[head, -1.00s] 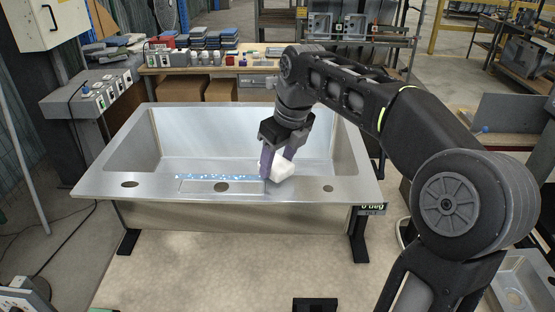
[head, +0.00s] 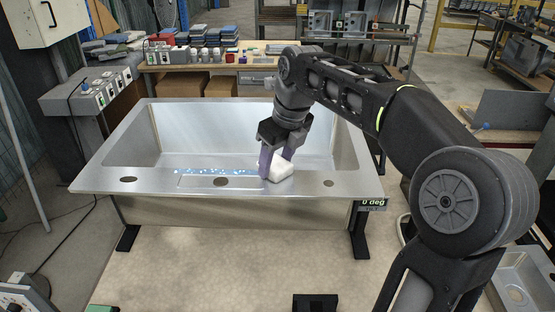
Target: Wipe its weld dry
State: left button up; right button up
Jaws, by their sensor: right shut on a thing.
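A large steel sink (head: 335,202) stands in front of me on dark legs, its flat front deck pierced by several round holes. A strip of blue-white wet drops (head: 215,171) lies along the deck's inner edge, left of my right gripper. The weld itself is not clearly told apart from this strip. My right gripper (head: 276,166) points down at the deck and is shut on a white cloth (head: 281,172). The cloth is at the deck surface, at the right end of the drops. My left gripper is not in view.
A display on the sink's right front reads 0 deg (head: 373,202). A control box with buttons (head: 95,95) stands at the left. A workbench (head: 260,67) with stacked cloths and small containers is behind the sink.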

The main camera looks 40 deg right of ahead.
aim_at(214, 171)
jog(key=shift+w+a+r+p, duration=0.15)
jog(key=shift+w+a+p, duration=0.25)
jog(key=shift+w+a, duration=0.55)
jog(key=shift+a, duration=0.3)
jog(key=shift+w+a, duration=0.5)
jog(key=shift+a, duration=0.15)
jog(key=shift+w+a+f, duration=0.2)
jog(key=shift+w+a, duration=0.35)
jog(key=shift+a, duration=0.2)
jog(key=shift+w+a, duration=0.55)
jog(key=shift+a, duration=0.2)
jog(key=shift+w+a, duration=0.55)
jog(key=shift+a, duration=0.15)
jog(key=shift+w+a, duration=0.5)
jog(key=shift+a, duration=0.2)
jog(key=shift+w+a, duration=0.5)
jog(key=shift+a, duration=0.2)
